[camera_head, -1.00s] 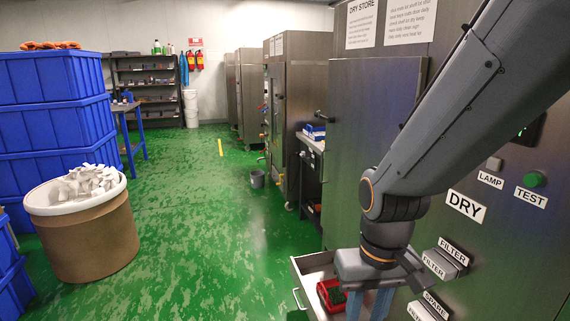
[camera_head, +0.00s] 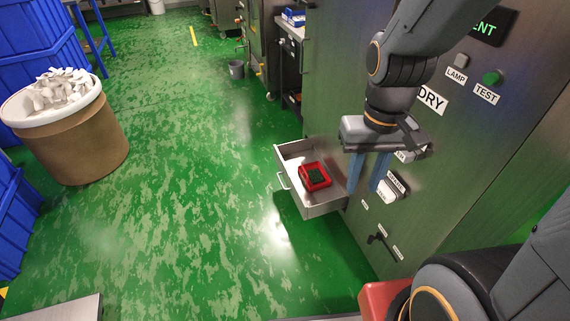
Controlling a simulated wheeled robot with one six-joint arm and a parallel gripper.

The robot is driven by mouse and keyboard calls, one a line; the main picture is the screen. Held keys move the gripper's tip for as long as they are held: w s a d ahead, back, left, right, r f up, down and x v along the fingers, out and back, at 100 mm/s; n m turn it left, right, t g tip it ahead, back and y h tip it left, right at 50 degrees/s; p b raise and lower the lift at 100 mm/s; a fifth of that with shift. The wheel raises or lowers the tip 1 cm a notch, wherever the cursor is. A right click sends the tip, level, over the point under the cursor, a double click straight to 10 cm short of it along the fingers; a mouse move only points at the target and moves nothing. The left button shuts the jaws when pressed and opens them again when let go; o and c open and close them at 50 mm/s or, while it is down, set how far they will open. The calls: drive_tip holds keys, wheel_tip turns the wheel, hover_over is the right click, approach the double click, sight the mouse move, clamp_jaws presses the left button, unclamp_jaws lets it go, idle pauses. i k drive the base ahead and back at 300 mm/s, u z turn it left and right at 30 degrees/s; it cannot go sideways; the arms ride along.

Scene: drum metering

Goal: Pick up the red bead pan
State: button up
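The red bead pan (camera_head: 315,177) sits inside an open metal drawer (camera_head: 322,209) that juts from the dryer cabinet. The pan is a small square red tray with dark green contents. My gripper (camera_head: 366,188) points down to the right of the pan and looks higher than the drawer. Its two blue fingers are apart with nothing between them. The pan is fully visible and apart from the fingers.
The cabinet front (camera_head: 440,150) with labels and a TEST button (camera_head: 492,78) stands close behind my gripper. A brown drum (camera_head: 75,145) with white pieces stands at left, near blue crates (camera_head: 35,55). The green floor between is clear.

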sight(315, 176)
drive_tip(key=z, duration=0.1)
drive_tip(key=k, duration=0.5)
drive_tip(key=u, duration=1.05)
drive_tip(key=i, duration=1.35)
drive_tip(key=z, duration=0.65)
drive_tip(key=i, duration=0.6)
drive_tip(key=z, duration=0.45)
